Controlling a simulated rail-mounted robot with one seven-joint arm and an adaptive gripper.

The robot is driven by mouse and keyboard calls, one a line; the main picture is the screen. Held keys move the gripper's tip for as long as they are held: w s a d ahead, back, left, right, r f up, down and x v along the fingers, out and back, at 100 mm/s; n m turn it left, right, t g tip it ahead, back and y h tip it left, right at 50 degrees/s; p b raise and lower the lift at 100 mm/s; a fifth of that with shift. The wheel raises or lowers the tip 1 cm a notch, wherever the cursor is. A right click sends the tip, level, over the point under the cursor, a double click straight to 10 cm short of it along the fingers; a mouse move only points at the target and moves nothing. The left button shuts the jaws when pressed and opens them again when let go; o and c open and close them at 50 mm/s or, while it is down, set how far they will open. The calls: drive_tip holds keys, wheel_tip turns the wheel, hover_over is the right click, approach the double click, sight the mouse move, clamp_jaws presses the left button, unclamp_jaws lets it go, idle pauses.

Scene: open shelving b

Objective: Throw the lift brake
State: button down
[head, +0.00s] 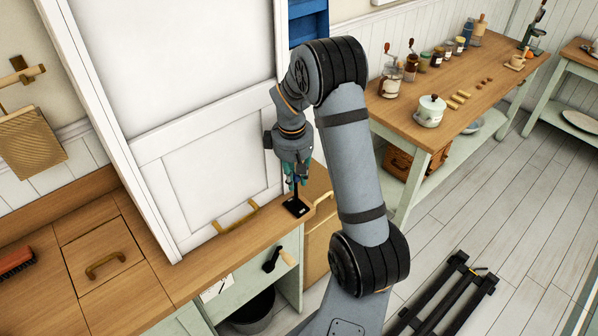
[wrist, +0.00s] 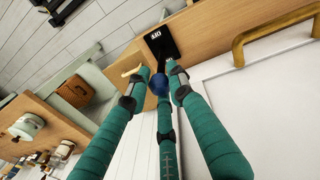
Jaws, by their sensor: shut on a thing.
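A small upright lever stands on a black plate (head: 296,207) at the counter's edge, below the white panel. In the wrist view the plate (wrist: 160,42) carries white lettering that seems to read OFF, and the lever's blue knob (wrist: 160,86) shows between my fingers. My gripper (head: 296,180) is above the plate, its teal fingers (wrist: 160,80) shut around the knob. No label shows which lever is the lift brake.
A tall white panel (head: 205,110) with a brass handle (head: 236,216) stands just behind the plate. The counter (head: 200,276) runs left, with a red brush (head: 15,261) on it. A dark pot (head: 252,314) sits below. A table (head: 395,112) with a white pot and jars stands right.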

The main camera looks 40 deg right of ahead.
drive_tip(key=shift+w, duration=0.1)
drive_tip(key=c, duration=1.5)
unclamp_jaws()
drive_tip(key=shift+c, duration=0.2)
wheel_tip(320, 180, up, 12)
drive_tip(key=s+a, duration=0.1)
drive_tip(key=shift+a, duration=0.15)
drive_tip(key=shift+c, duration=0.4)
